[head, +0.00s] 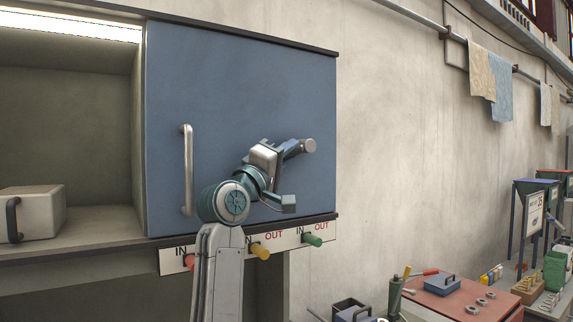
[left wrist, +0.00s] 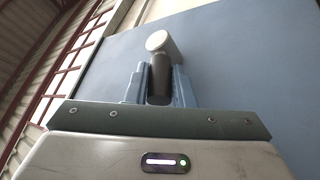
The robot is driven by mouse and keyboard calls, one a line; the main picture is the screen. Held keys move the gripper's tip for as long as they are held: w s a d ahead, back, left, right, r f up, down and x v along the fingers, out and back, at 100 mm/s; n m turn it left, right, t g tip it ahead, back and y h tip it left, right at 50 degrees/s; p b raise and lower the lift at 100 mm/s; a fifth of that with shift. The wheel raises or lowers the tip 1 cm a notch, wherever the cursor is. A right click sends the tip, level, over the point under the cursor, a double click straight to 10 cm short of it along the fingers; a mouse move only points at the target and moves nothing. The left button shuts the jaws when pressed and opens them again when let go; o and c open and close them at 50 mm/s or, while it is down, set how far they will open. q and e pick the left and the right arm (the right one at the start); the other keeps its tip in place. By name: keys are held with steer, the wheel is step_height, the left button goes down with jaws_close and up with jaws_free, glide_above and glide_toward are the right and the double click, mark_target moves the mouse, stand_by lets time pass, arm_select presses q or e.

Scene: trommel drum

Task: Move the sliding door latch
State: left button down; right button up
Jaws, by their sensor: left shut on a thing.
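The blue sliding door (head: 240,90) covers the right part of a wall cabinet; the cabinet's left part is open. A metal bar handle (head: 187,170) stands upright near the door's left edge. The door latch (head: 308,146), a grey knob on a dark stem, is at the door's right side. My left gripper (head: 294,150) is shut on the latch. In the left wrist view, the latch (left wrist: 160,42) sticks up between the two blue fingers of the gripper (left wrist: 159,88). My right gripper is not in view.
A pale box with a dark handle (head: 35,212) sits on the open shelf at left. Red, yellow and green knobs (head: 262,252) with IN and OUT labels line the cabinet's lower edge. A red workbench (head: 450,297) with tools stands at lower right. Bare wall lies right of the door.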

arm_select(q)
steer(key=shift+w+d+f+n+t+b, duration=0.15)
steer(key=shift+f+n+t+b, duration=0.3)
steer(key=shift+t+b, duration=0.45)
steer(key=shift+w+d+f+n+t+b, duration=0.1)
steer(key=shift+f+n+t+b, duration=0.2)
steer(key=shift+n+t+b, duration=0.55)
steer(key=shift+w+d+f+n+t+b, duration=0.15)
steer(key=shift+f+n+t+b, duration=0.2)
steer(key=shift+t+b, duration=0.55)
steer(key=shift+g, duration=0.25)
steer(key=c, duration=1.3)
jaws_free()
steer(key=shift+o, duration=0.2)
steer(key=shift+s, duration=0.1)
steer(key=b+v, duration=0.5)
steer(key=v, duration=0.5)
steer(key=shift+s+f, duration=0.2)
steer(key=shift+f, duration=0.05)
